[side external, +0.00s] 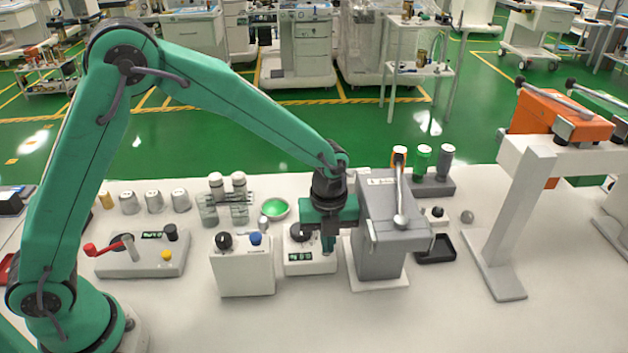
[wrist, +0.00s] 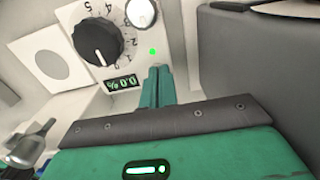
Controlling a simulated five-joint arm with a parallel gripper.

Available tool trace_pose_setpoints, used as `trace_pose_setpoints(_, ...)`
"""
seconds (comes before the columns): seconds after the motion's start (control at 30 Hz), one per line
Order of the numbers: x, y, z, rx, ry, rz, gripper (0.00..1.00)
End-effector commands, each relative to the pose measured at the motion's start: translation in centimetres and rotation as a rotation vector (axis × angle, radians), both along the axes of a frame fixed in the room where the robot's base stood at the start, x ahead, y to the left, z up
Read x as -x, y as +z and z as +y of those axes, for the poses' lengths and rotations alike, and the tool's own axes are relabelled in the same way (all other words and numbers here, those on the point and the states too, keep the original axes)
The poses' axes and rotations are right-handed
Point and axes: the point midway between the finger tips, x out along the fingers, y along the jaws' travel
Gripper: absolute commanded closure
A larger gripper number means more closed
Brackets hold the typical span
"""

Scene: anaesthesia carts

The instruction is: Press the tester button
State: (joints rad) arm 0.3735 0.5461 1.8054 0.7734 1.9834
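A white tester-like unit (side external: 310,264) stands in the middle of the table, with a black knob and a small display. In the wrist view its numbered black dial (wrist: 98,41), a display (wrist: 122,83) reading about 0.0 % and a lit green dot (wrist: 152,51) show. A round whitish button or cap (wrist: 141,12) is at the top edge, partly cut off. My gripper (side external: 328,249) hangs over the unit's right side, hiding part of it. In the wrist view its green fingers (wrist: 159,72) are together and empty, below the green dot; contact cannot be told.
A tall grey machine (side external: 380,245) with a lever stands close on the right. A white box (side external: 242,272) with black and blue knobs is on the left. A green-filled bowl (side external: 275,208) and vials stand behind. The table's front is clear.

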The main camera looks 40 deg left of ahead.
Motion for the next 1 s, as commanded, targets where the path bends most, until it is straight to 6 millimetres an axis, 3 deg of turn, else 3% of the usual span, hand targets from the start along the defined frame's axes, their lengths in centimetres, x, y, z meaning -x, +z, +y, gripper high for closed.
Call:
trace_pose_setpoints(0.03,0.6,-1.1,0.3,-0.008,0.001,0.021,1.0)
trace_pose_setpoints(0.1,0.6,-1.1,0.3,-0.008,0.001,0.021,1.0)
trace_pose_setpoints(0.47,0.5,0.1,0.3,-0.008,0.002,0.021,1.0)
trace_pose_setpoints(0.67,0.2,2.7,0.1,-0.003,0.001,0.007,1.0)
trace_pose_setpoints(1.0,0.0,8.8,0.0,0.001,0.0,-0.003,1.0)
